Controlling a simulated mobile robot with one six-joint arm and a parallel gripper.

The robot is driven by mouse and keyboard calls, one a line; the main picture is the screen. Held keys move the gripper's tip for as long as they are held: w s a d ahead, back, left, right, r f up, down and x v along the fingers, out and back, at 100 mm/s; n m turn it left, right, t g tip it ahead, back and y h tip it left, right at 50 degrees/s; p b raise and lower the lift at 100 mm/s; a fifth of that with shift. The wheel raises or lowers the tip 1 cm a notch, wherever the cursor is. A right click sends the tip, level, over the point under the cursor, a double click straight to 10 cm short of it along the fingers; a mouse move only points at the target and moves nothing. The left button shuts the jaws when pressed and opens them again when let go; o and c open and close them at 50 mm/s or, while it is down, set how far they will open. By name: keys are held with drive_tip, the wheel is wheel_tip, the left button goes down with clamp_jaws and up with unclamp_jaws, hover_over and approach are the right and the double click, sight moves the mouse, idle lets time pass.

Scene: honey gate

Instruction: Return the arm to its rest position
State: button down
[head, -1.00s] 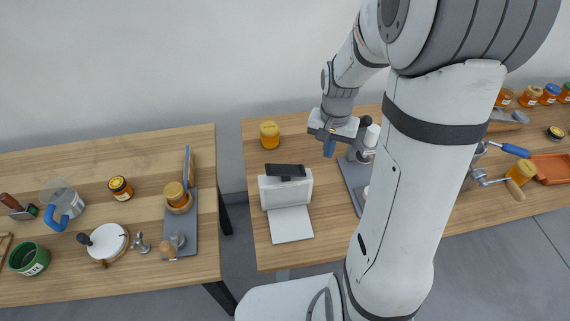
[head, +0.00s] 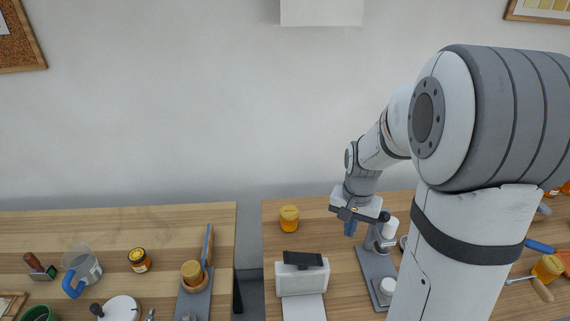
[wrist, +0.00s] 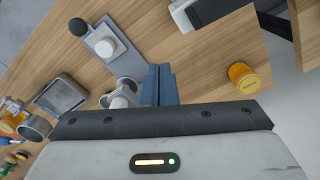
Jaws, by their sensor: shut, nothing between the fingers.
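My gripper (head: 350,228) hangs over the back of the right table in the head view, its blue fingers together and empty. In the wrist view the closed blue fingers (wrist: 159,86) point down toward the wooden table top. A grey stand with a white cylinder (head: 389,231) is just right of the fingers in the head view. I cannot tell whether the fingers touch it. My arm crosses the right side of the head view and hides part of the table.
An amber honey jar (head: 289,218) stands left of my gripper; it also shows in the wrist view (wrist: 243,77). A white device with a black top (head: 302,275) stands in front. The left table (head: 110,227) holds several jars and tools, with a gap between the tables.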

drive_tip(key=shift+r, duration=0.1)
drive_tip(key=s+a+r+n+t+b, duration=0.1)
drive_tip(key=s+a+r+n, duration=0.1)
drive_tip(key=s, duration=0.5)
drive_tip(key=s+a+r+n+t+b, duration=0.2)
drive_tip(key=s+a+r+n, duration=0.1)
drive_tip(key=s+r, duration=0.3)
drive_tip(key=shift+s+a+r+n+b, duration=0.3)
drive_tip(key=shift+s+n, duration=0.3)
drive_tip(key=shift+s, duration=0.25)
